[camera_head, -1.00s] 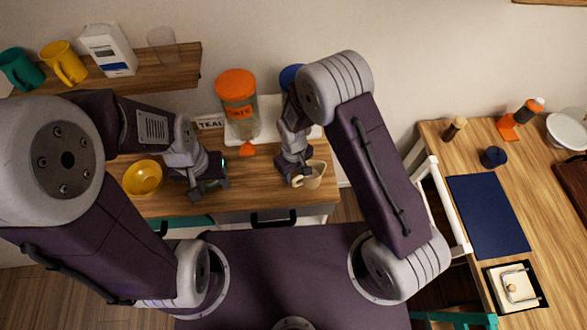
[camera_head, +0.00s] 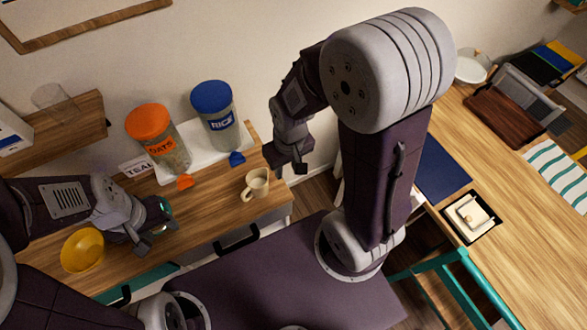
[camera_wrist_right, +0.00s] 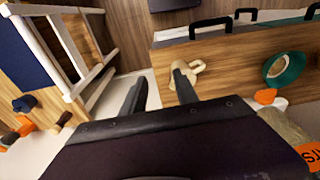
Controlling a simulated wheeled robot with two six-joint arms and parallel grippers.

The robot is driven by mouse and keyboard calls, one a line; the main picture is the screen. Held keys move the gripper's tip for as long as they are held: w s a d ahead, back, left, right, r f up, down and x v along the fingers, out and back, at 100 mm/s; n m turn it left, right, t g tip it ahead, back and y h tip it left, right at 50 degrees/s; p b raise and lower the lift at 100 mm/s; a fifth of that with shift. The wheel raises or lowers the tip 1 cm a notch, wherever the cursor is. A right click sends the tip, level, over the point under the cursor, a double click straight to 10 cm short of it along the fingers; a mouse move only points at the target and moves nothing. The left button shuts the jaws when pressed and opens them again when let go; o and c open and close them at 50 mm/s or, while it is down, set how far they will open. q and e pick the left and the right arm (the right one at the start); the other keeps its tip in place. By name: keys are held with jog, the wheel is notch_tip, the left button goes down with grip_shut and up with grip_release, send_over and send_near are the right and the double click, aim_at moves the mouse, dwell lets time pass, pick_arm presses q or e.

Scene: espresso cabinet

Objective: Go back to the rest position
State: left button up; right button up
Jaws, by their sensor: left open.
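My left gripper (camera_head: 150,232) is open and empty above the cabinet top, just right of the yellow bowl (camera_head: 82,250) in the head view. My right gripper (camera_head: 290,168) is raised beyond the cabinet's right end, behind and right of the cream mug (camera_head: 256,184). In the right wrist view its two fingers (camera_wrist_right: 160,88) stand apart with nothing between them. The cream mug stands upright on the wooden top; in the right wrist view it shows behind one fingertip (camera_wrist_right: 194,68). I cannot see any gap to it exactly, but the head view shows them apart.
An oats jar (camera_head: 158,138) and a rice jar (camera_head: 215,118) stand on a white tray (camera_head: 196,159) at the back. A shelf (camera_head: 65,130) with a clear glass is at the left. A second table (camera_head: 510,220) with a blue mat (camera_head: 440,172) lies to the right.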

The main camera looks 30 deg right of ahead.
notch_tip(320, 180, down, 9)
jog(key=s+d+m+b, duration=0.1)
jog(key=s+b, duration=0.1)
jog(key=b, duration=0.8)
jog(key=shift+d, duration=0.15)
jog(key=shift+s, duration=0.15)
